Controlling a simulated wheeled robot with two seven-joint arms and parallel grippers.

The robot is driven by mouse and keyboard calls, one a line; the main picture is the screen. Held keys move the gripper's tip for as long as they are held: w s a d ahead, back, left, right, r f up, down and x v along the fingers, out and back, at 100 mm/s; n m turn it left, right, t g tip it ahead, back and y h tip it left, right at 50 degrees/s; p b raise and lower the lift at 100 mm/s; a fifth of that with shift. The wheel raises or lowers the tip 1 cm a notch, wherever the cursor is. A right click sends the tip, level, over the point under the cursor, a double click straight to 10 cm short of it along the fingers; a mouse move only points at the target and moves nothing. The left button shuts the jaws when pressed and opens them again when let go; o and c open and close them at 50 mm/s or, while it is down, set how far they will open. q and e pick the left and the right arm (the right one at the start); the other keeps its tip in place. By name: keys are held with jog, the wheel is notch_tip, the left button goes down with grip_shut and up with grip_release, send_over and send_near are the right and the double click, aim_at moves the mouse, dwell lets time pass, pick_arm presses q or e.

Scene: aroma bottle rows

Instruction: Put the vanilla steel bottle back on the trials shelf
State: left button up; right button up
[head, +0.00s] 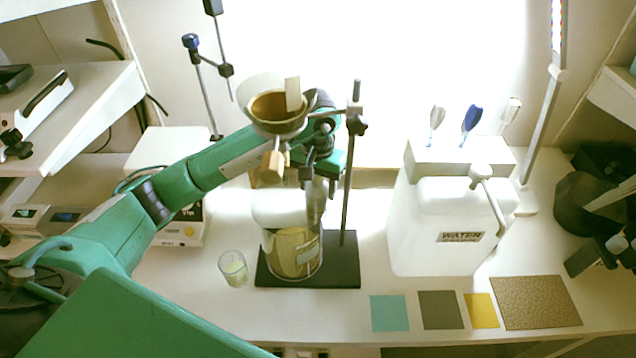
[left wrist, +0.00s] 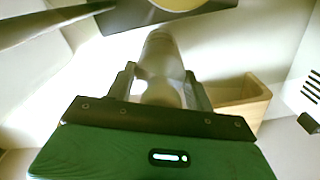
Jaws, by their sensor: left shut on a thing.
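My left arm reaches in from the left, and its wrist is behind the funnel stand in the head view. My left gripper (left wrist: 164,88) is shut on a grey, smooth bottle, taken as the vanilla steel bottle (left wrist: 161,58), which stands between the two fingers in the left wrist view. In the head view a grey bottle shape (head: 315,196) shows below the wrist, partly hidden by the stand and a glass jar. No label is readable on it. I cannot tell which surface is the trials shelf. My right gripper is not in view.
A funnel (head: 276,118) on a stand with a dark base (head: 345,274) and a large glass jar (head: 293,250) is close to the arm. A small glass (head: 233,268), a white water container (head: 440,235) and coloured mats surround it. A wooden box (left wrist: 240,103) is right of the gripper.

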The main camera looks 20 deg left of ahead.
pick_arm(q)
jog(key=o, duration=1.1)
jog(key=shift+f, duration=0.1)
jog(key=o, duration=0.5)
jog(key=shift+c, duration=0.2)
